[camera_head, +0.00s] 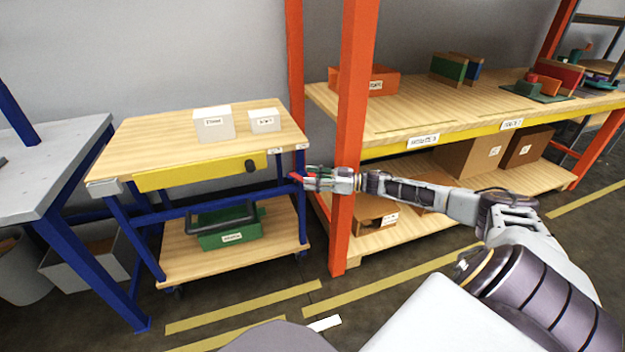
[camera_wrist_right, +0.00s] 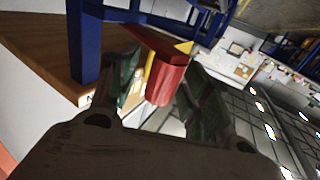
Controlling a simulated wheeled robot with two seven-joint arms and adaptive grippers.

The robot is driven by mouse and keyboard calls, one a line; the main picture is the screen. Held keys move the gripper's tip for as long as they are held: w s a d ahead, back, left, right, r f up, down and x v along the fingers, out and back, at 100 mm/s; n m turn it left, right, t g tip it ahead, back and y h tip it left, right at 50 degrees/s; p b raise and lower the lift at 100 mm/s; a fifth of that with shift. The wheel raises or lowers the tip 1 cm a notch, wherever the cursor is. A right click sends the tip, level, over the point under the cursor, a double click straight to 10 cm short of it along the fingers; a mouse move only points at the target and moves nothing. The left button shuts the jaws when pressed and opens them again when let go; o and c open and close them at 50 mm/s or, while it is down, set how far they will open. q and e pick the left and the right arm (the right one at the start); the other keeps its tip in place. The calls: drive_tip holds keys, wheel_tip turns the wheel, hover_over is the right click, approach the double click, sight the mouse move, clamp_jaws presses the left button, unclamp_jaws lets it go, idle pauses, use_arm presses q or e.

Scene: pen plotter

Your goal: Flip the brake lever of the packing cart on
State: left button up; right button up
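The packing cart (camera_head: 150,136) has a wooden top, blue legs and a lower shelf. Its red brake lever (camera_head: 296,176) is at the right side, near the right front leg. In the right wrist view the lever (camera_wrist_right: 168,82) shows as a red rounded grip with a yellow piece behind it. My right gripper (camera_head: 308,179) is at the lever. Its fingers are apart, with the red grip between them; I cannot tell whether either finger touches it. My left gripper is not in view.
The orange rack post (camera_head: 352,150) stands close beside my right forearm, which passes in front of it. White boxes (camera_head: 213,122) sit on the cart top and a green crate (camera_head: 230,232) on its lower shelf. A grey table (camera_head: 50,150) stands at left.

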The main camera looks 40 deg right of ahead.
drive_tip(key=shift+s, duration=0.1)
drive_tip(key=v, duration=1.1)
drive_tip(key=shift+s+d, duration=0.25)
drive_tip(key=shift+d, duration=0.05)
idle(0.6)
idle(0.6)
